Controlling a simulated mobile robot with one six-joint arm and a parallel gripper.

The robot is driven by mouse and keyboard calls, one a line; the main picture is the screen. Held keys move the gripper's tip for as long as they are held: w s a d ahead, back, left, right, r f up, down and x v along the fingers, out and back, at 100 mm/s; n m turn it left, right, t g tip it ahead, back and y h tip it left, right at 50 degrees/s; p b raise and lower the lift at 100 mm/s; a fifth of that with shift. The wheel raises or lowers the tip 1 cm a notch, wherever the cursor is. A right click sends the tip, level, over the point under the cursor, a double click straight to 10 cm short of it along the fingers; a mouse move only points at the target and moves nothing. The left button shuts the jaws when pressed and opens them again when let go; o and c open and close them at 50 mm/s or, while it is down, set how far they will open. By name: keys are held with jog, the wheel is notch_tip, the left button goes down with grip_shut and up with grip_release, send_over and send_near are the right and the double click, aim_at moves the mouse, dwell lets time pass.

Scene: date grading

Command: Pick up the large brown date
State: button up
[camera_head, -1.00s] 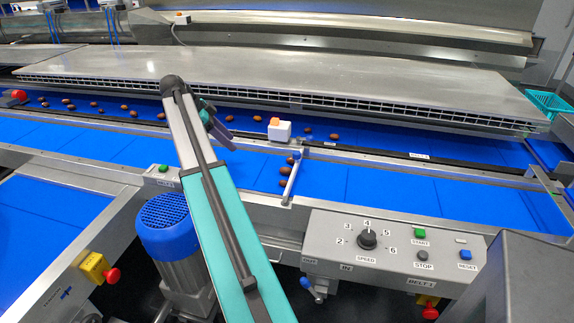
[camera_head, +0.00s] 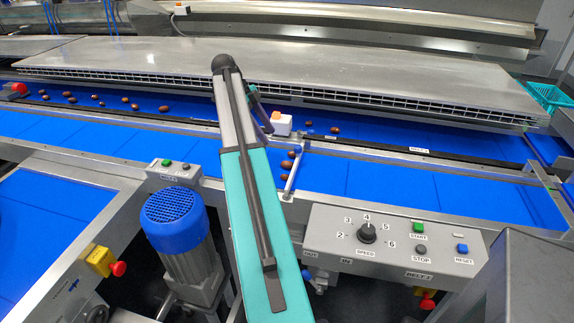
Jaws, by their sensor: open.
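Several brown dates lie spread along the blue back belt (camera_head: 380,139). Three more brown dates (camera_head: 291,154) lie in a row beside a thin metal bar on the front belt. I cannot tell which one is the large brown date. My gripper (camera_head: 264,117) hangs over the back belt, just left of the white box, partly hidden behind my arm. It is open, and no date shows in it.
The white box (camera_head: 281,124) and the thin metal bar (camera_head: 293,170) stand close right of my gripper. A wide steel cover (camera_head: 400,88) overhangs the back belt. A control panel (camera_head: 330,232) is at the front. The front belt's right part is clear.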

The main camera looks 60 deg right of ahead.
send_near(287, 165)
jog(key=shift+s+d+f+p, duration=0.2)
jog(key=shift+d+f, duration=0.15)
jog(key=shift+f, duration=0.45)
jog(key=shift+s+d+f+p, duration=0.15)
jog(key=shift+d+f, duration=0.25)
jog(key=shift+f, duration=0.35)
jog(key=shift+w, duration=0.1)
jog(key=shift+p+x, duration=0.75)
jog(key=shift+x, duration=0.35)
jog(key=shift+p+x, duration=0.4)
jog(key=shift+x, duration=1.1)
jog(key=c, duration=0.8)
